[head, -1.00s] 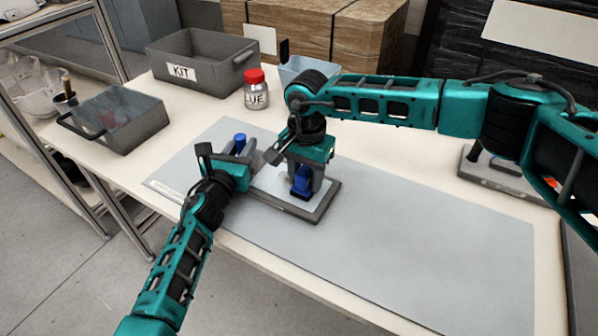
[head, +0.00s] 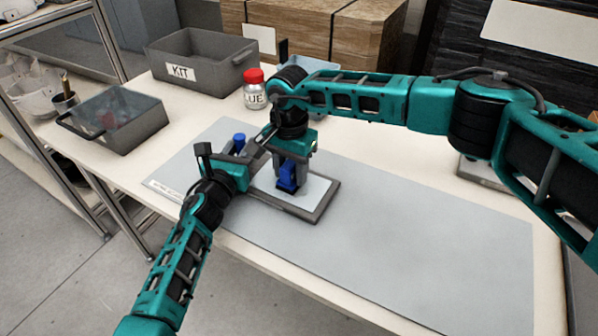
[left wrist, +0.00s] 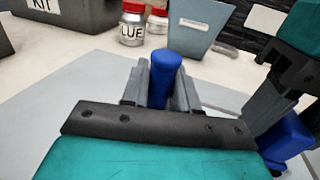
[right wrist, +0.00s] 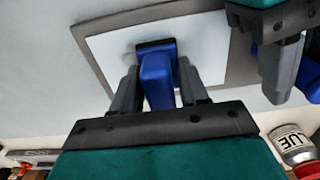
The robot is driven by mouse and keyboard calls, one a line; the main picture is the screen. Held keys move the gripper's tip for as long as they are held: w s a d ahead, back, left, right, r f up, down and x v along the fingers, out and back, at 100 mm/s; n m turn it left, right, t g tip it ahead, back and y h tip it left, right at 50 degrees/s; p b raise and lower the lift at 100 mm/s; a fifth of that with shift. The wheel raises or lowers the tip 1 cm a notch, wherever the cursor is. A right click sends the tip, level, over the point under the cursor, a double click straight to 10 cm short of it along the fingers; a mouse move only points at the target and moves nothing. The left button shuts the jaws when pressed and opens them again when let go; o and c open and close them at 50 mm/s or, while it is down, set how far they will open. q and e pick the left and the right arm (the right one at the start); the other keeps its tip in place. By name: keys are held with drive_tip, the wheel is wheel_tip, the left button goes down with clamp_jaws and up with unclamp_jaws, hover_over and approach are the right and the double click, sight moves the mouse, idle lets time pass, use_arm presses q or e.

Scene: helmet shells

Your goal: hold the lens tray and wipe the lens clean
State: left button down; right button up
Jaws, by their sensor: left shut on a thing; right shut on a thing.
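The grey lens tray (head: 322,208) lies on the mat with a pale flat lens (head: 316,189) in it. My left gripper (head: 238,152) is shut on the tray's upright blue handle (head: 239,138), which also shows between its fingers in the left wrist view (left wrist: 165,72). My right gripper (head: 291,162) is shut on a blue wiper (head: 286,181). In the right wrist view the wiper (right wrist: 157,75) has its dark foot down on the lens (right wrist: 108,52), apparently touching it. The left part of the tray is hidden behind my grippers.
A grey KIT bin (head: 205,62), a red-capped jar (head: 255,92) and a pale blue bin (head: 322,72) stand behind. The mat (head: 430,240) is clear to the right.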

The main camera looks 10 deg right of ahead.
sight(306, 190)
drive_tip(key=shift+w+a, duration=1)
drive_tip(key=shift+a, duration=0.2)
drive_tip(key=shift+s+d+f, duration=0.1)
drive_tip(key=shift+s+d, duration=1)
drive_tip(key=shift+d, duration=0.2)
drive_tip(key=shift+s+d, duration=1.1)
drive_tip(key=shift+d, duration=0.15)
drive_tip(key=shift+w+a, duration=1.1)
drive_tip(key=shift+a, duration=0.2)
drive_tip(key=shift+w+a, duration=1.1)
drive_tip(key=shift+a, duration=0.2)
use_arm(q)
drive_tip(key=shift+d, duration=0.1)
use_arm(e)
drive_tip(key=shift+d, duration=0.1)
drive_tip(key=shift+s+d, duration=2.2)
drive_tip(key=shift+d, duration=0.3)
